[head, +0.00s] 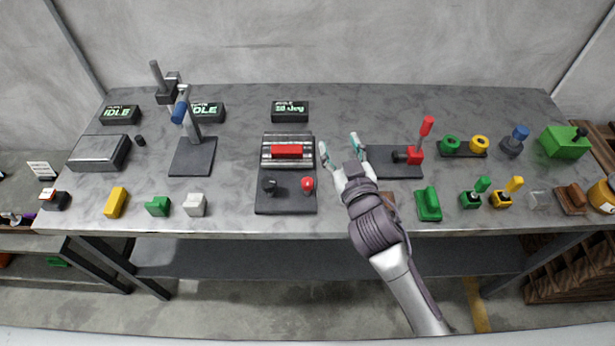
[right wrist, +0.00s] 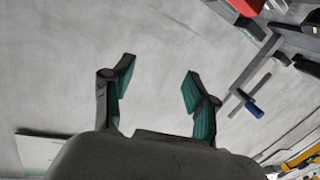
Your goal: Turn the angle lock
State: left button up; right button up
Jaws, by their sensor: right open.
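No part is labelled as the angle lock, and I cannot tell for sure which one it is. A grey stand (head: 193,153) at the left of the bench carries a tilted arm with a blue handle (head: 180,110). The blue handle also shows at the right of the right wrist view (right wrist: 254,110). A red lever (head: 426,127) stands upright on a dark plate right of centre. My right gripper (head: 340,145) is open and empty over the bench, between the red block's fixture and the red lever. Its two fingers are apart in the right wrist view (right wrist: 158,75). My left gripper is out of view.
A fixture with a red block (head: 288,151) and a red knob (head: 307,184) lies left of my right gripper. Display boxes (head: 290,111) stand at the back. Coloured blocks and knobs line the front edge. The bench's back middle (head: 400,105) is clear.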

jog(key=s+a+r+n+g+y, duration=0.1)
jog(key=a+r+n+g+y, duration=0.1)
jog(key=a+r+n+y, duration=1.15)
jog(key=s+a+n+g+y, duration=0.3)
jog(key=s+a+n+g, duration=0.4)
jog(key=a+n+g, duration=0.6)
jog(key=g+h+p, duration=0.1)
jog(key=g+h, duration=0.1)
jog(key=h, duration=1.8)
send_over(307, 181)
notch_tip(307, 181, down, 13)
notch_tip(307, 181, down, 12)
jog(key=p, duration=0.3)
jog(key=shift+s+r+p, duration=0.15)
jog(key=shift+r+p, duration=0.05)
jog(key=shift+p, duration=0.15)
jog(key=shift+f, duration=0.65)
